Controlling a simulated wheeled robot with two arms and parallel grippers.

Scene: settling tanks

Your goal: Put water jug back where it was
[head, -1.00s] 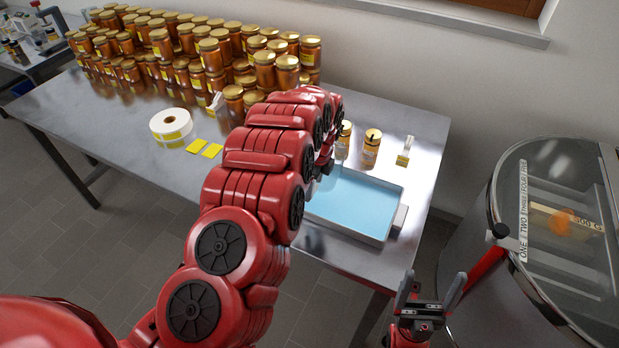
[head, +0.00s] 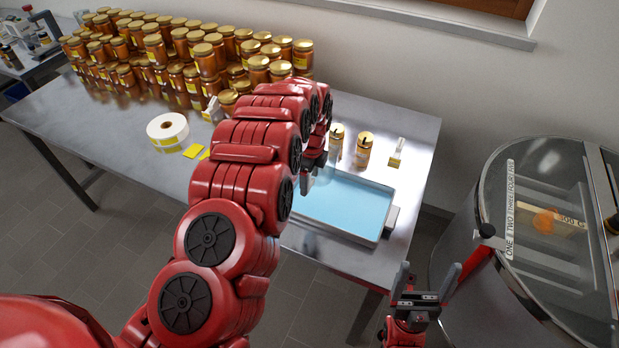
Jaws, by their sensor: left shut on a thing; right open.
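My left gripper (head: 308,182) is at the left end of the blue-bottomed tray (head: 384,232), mostly hidden behind my own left arm. It is shut on a clear, pale thing, seemingly the water jug (head: 323,174), of which only a faint part shows over the tray's left end. Whether the jug touches the tray or hangs above it I cannot tell. My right gripper (head: 428,280) is open and empty, in front of the table's right end, with its fingers pointing up.
The steel table (head: 120,120) holds many stacked honey jars (head: 208,62), a label roll (head: 167,130) and yellow labels. Two separate jars (head: 363,150) and a small stand (head: 397,155) are behind the tray. A steel tank (head: 545,200) with a clear lid stands at the right.

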